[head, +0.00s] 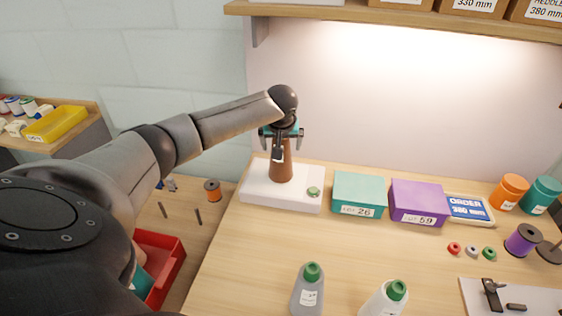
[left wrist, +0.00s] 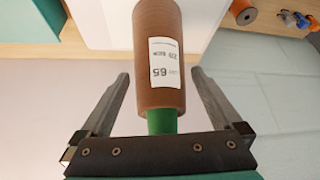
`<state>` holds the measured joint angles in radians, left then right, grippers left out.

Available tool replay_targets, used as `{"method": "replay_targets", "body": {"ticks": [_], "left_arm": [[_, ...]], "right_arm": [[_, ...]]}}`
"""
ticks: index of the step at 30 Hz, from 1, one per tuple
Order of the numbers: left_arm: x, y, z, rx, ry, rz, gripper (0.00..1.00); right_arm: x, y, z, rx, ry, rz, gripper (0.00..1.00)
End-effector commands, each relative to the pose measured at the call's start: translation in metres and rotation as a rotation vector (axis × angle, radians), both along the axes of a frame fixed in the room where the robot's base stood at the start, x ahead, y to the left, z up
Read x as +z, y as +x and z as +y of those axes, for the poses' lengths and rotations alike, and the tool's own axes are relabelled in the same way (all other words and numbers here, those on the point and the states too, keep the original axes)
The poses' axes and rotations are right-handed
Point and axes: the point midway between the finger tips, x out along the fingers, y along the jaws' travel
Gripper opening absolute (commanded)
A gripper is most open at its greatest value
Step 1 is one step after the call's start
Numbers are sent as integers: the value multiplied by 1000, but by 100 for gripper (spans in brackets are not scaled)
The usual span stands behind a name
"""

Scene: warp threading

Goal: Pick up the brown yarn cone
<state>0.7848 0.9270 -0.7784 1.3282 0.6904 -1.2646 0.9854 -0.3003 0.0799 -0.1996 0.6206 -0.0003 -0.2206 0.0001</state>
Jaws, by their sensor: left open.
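The brown yarn cone (head: 282,168) stands upright on a white block (head: 258,197) at the back left of the table. In the left wrist view the brown yarn cone (left wrist: 158,25) shows a white label reading 65 and a green tip. My left gripper (head: 282,143) is at the cone's upper part. In the left wrist view my left gripper (left wrist: 161,78) is open, with one finger on each side of the cone and gaps between. My right gripper is not in view.
Two grey-white cones with green tips, a grey one (head: 307,291) and a white one (head: 384,300), stand in front. A shelf (head: 400,14) overhangs the back.

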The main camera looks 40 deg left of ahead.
Motion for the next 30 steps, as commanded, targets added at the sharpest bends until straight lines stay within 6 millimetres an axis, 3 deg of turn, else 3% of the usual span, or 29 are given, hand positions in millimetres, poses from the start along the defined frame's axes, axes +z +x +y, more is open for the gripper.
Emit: {"method": "replay_targets", "body": {"ticks": [4, 12, 30], "left_arm": [[-10, 4, 4, 0, 1, -1, 100], [-11, 5, 4, -1, 1, 0, 100], [-11, 4, 4, 0, 0, 0, 33]], "right_arm": [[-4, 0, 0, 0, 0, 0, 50], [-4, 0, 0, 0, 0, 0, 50], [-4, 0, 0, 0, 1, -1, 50]]}}
